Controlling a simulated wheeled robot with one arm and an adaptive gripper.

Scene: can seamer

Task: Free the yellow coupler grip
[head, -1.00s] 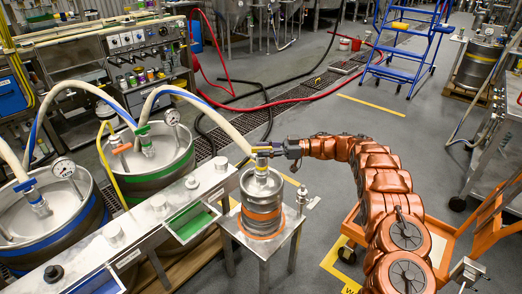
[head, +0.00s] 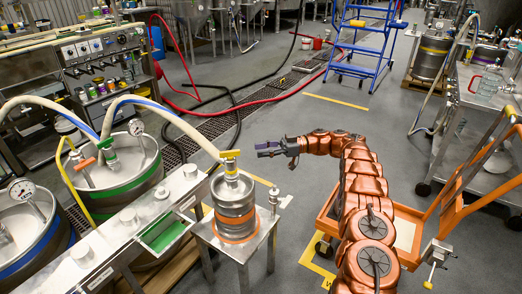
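The yellow coupler grip (head: 230,154) sits on top of the coupler on a small steel keg (head: 236,208) with an orange band. A pale hose runs to this coupler from the left. The keg stands upright on a small steel table (head: 262,243). My gripper (head: 259,149) is to the right of the yellow grip, apart from it, with a visible gap of floor between them. It points left at about the grip's height in the picture. Nothing shows held in it. The fingers are too small and dark to tell their opening.
Larger kegs (head: 118,182) with hoses and gauges stand at the left behind a steel bench (head: 120,228). A small valve-like fitting (head: 273,197) stands on the table's right corner. An orange cart (head: 405,226) is at the right.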

